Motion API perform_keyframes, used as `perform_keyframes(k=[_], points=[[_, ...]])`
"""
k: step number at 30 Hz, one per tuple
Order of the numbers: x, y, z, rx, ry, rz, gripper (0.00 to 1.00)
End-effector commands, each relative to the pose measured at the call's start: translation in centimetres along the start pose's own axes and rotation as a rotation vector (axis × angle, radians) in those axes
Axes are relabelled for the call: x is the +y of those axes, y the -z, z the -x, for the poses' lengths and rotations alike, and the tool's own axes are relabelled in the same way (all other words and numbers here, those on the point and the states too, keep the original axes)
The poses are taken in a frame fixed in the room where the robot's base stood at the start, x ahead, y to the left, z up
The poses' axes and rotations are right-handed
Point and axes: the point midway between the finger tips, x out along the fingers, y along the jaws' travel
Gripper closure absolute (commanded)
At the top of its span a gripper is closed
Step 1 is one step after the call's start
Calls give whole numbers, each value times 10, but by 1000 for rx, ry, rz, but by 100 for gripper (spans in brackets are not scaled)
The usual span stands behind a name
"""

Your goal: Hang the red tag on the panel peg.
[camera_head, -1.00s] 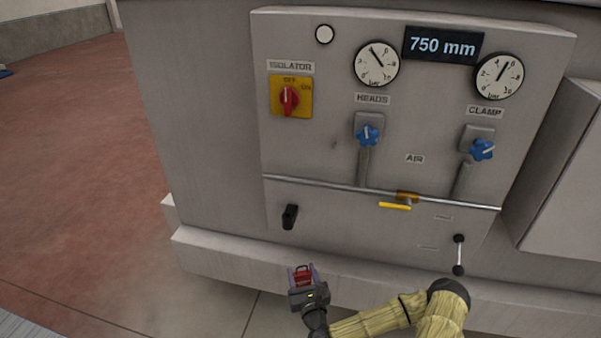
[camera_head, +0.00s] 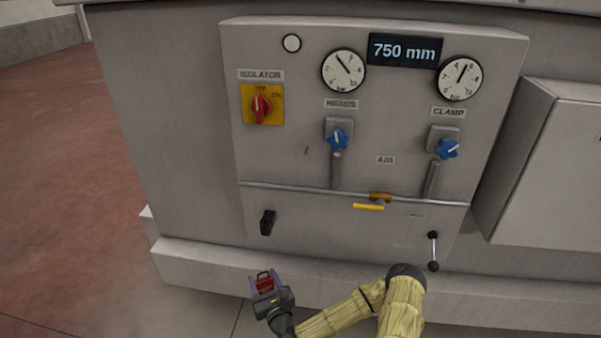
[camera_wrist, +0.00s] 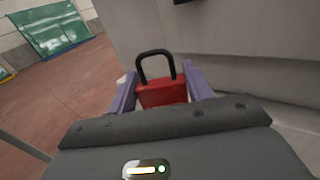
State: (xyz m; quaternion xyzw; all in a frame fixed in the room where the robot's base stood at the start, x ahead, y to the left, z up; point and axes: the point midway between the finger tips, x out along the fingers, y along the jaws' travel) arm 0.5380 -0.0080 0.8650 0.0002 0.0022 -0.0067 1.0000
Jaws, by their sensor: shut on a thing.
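My gripper (camera_head: 264,279) is shut on the red tag (camera_head: 264,284), low in front of the machine's base. In the wrist view the red tag (camera_wrist: 162,92) is a red block with a dark loop standing up from it, like a padlock. It sits between the two purple fingers, loop free. A small dark mark (camera_head: 306,151) on the grey panel (camera_head: 290,165), below the isolator and left of the AIR label, may be the peg; it is too small to tell. The gripper is well below it and apart from the panel.
The panel carries a red isolator switch (camera_head: 261,107), blue knobs (camera_head: 337,138), a pipe (camera_head: 300,191) with a yellow lever (camera_head: 368,207), a black handle (camera_head: 267,222) and a black-ended lever (camera_head: 433,250). A ledge (camera_head: 200,268) juts out below. A grey box (camera_head: 560,165) stands right.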

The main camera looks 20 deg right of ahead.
Motion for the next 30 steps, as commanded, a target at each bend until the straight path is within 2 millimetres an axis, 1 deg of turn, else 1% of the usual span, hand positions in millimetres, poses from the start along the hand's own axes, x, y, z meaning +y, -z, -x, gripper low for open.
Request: perform_keyframes(k=[1,2,5,9,11,12,14,15,17,18,21,24,25,27,30], points=[[-5,-19,-2,0,7,2,72],[-9,-28,-4,0,12,2,72],[-24,-63,-9,9,39,2,72],[-48,-119,-15,19,89,0,72],[-58,-143,-17,21,112,-1,72],[-64,-159,-18,23,127,-2,72],[-74,-184,-19,22,152,-2,72],[-80,-200,-20,22,168,0,72],[-89,-225,-20,20,193,0,72],[-94,-242,-20,18,210,-1,72],[-107,-283,-18,10,253,2,72],[-117,-313,-17,2,287,2,72],[-119,-319,-16,1,296,1,72],[-123,-329,-15,-3,311,1,72],[-125,-333,-14,-4,319,-1,72]])
